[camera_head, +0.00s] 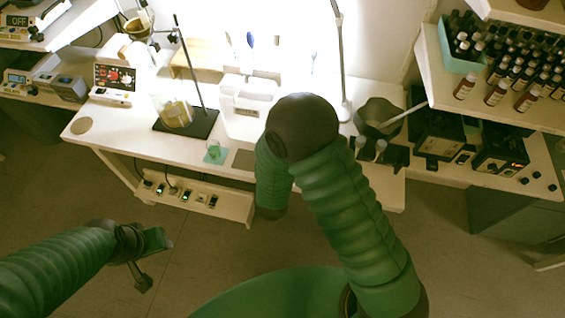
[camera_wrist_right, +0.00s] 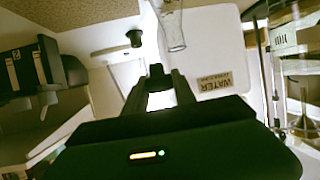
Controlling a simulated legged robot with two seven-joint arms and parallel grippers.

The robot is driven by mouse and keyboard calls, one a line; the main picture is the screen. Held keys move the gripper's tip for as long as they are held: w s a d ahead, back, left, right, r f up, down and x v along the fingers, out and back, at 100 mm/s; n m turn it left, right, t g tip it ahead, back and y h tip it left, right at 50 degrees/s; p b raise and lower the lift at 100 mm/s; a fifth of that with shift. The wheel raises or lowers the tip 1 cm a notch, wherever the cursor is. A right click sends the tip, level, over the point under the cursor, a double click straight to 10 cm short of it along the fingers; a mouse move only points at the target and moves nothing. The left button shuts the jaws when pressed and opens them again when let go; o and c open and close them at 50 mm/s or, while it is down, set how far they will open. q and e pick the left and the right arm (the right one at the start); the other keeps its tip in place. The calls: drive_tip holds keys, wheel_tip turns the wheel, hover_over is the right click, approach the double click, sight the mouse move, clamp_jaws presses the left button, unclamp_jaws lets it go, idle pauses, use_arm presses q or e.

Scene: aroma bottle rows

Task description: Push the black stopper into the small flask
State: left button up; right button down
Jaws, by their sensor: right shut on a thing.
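In the wrist view my right gripper (camera_wrist_right: 158,75) is shut on a small dark piece (camera_wrist_right: 156,70) at its fingertips, which looks like the black stopper; the fingers hide part of it. A clear glass vessel (camera_wrist_right: 173,28), perhaps the small flask, is beyond the fingertips at the top, apart from them. Another small black tapered piece (camera_wrist_right: 135,38) is to its left. In the head view my own right arm hides the right gripper. My left gripper (camera_head: 152,262) is open and empty over the floor, left of and below the bench.
A white water-labelled tub (camera_wrist_right: 229,50) is right of the fingers; it also shows in the head view (camera_head: 237,122). Shelved bottles (camera_head: 496,92) are at right.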

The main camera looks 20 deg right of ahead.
drive_tip(key=w+a+r+n+t+y+p, duration=0.1)
drive_tip(key=w+a+r+n+y, duration=0.1)
drive_tip(key=w+r+n+y, duration=0.2)
drive_tip(key=shift+a+r+n+y, duration=0.2)
drive_tip(key=shift+r+n+y, duration=0.55)
drive_tip(key=shift+y, duration=0.45)
drive_tip(key=shift+d+f, duration=0.1)
drive_tip(key=shift+d, duration=0.1)
wheel_tip(320, 180, down, 6)
drive_tip(key=b, duration=0.5)
drive_tip(key=shift+s+b, duration=0.1)
drive_tip(key=shift+b, duration=0.35)
